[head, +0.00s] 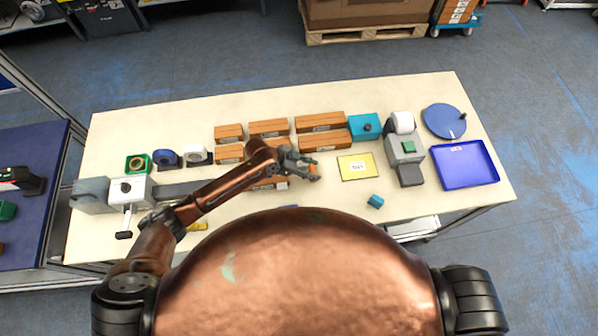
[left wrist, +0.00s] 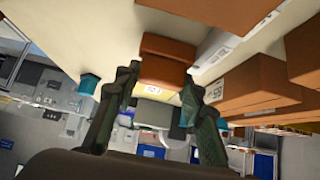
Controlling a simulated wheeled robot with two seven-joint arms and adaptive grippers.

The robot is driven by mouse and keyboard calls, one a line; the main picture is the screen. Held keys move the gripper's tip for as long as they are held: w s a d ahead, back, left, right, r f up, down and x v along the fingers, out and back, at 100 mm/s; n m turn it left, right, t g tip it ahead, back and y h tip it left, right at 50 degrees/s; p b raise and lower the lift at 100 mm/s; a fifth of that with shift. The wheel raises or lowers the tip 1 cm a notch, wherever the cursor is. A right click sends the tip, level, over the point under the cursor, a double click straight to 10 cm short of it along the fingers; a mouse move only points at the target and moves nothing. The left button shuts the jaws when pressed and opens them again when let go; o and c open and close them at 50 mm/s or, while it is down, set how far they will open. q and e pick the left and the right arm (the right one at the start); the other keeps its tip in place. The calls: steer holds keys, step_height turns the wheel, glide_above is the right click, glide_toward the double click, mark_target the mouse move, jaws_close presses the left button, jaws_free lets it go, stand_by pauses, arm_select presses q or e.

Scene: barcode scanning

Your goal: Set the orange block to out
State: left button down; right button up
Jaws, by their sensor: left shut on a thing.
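My left gripper (head: 306,166) is over the middle of the table, and its fingers also show in the left wrist view (left wrist: 160,82). It is shut on an orange-brown block (left wrist: 160,72), which shows between the fingertips with a white label on its end. In the head view the fingers and arm mostly hide this block. A yellow mat (head: 372,160) with a white printed card lies just right of the gripper, apart from it; the print is too small to read surely. My right gripper is out of view.
Several orange-brown boxes (head: 320,121) stand in rows behind my gripper. A teal box (head: 365,126), a grey device (head: 404,150), a blue tray (head: 466,182) and a blue disc (head: 443,121) stand at right. A small teal block (head: 375,201) lies near the front. Tape rolls (head: 166,159) stand at left.

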arm_select(q)
steer(key=shift+d, duration=0.3)
steer(key=shift+s, duration=0.1)
steer(key=c, duration=1.7)
jaws_free()
steer(key=o, duration=0.5)
steer(key=shift+d, duration=0.1)
steer(key=shift+c, duration=0.2)
steer(key=v, duration=1.2)
